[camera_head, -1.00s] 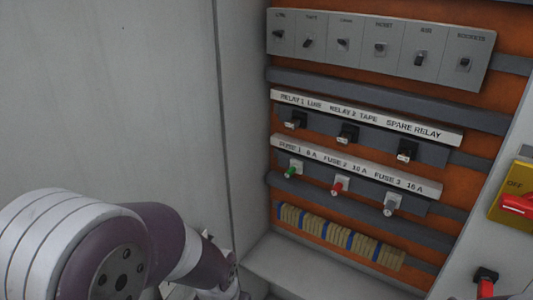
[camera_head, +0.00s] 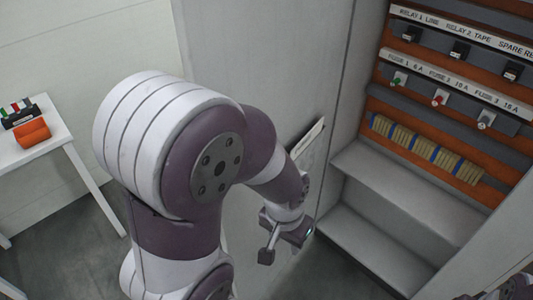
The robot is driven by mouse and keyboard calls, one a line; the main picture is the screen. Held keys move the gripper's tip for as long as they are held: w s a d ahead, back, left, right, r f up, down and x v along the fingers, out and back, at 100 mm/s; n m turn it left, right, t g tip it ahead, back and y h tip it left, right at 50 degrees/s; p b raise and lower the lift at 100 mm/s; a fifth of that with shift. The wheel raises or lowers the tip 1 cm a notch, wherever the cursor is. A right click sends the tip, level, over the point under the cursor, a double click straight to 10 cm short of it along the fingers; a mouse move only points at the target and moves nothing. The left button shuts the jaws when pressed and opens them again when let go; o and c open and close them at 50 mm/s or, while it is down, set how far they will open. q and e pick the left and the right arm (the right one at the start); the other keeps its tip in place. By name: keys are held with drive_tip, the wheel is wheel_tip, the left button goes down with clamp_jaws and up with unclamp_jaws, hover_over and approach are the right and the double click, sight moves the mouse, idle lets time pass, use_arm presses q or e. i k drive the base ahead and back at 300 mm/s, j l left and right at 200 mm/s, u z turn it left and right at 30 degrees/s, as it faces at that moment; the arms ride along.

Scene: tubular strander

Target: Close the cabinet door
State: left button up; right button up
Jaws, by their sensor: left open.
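The cabinet door (camera_head: 265,45) is a tall grey panel standing open on the left of the cabinet (camera_head: 405,190). A pale sheet or pocket (camera_head: 308,147) is on its inner face, partly hidden by my arm. My left gripper (camera_head: 284,245) is open and empty, low in front of the door's inner face. I cannot tell whether it touches the door. My left arm hides much of the lower door. My right gripper is not in view; only a bit of what looks like my right arm shows at the bottom right corner.
Inside the cabinet are relays (camera_head: 459,50), fuses (camera_head: 439,97) and a terminal strip (camera_head: 427,149) above grey steps. A white table (camera_head: 45,150) with an orange object (camera_head: 32,134) stands at the far left. Bare floor lies between the table and the door.

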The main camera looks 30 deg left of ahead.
sight(284, 59)
drive_tip(key=j+z, duration=0.1)
drive_tip(key=j, duration=0.4)
drive_tip(key=k+j+z, duration=0.1)
drive_tip(key=j, duration=0.4)
drive_tip(key=k+j+z, duration=0.1)
drive_tip(key=j, duration=0.4)
drive_tip(key=k+j+z, duration=0.1)
drive_tip(key=j, duration=0.95)
drive_tip(key=k+j+z, duration=0.1)
drive_tip(key=k+j, duration=0.3)
drive_tip(key=j, duration=0.2)
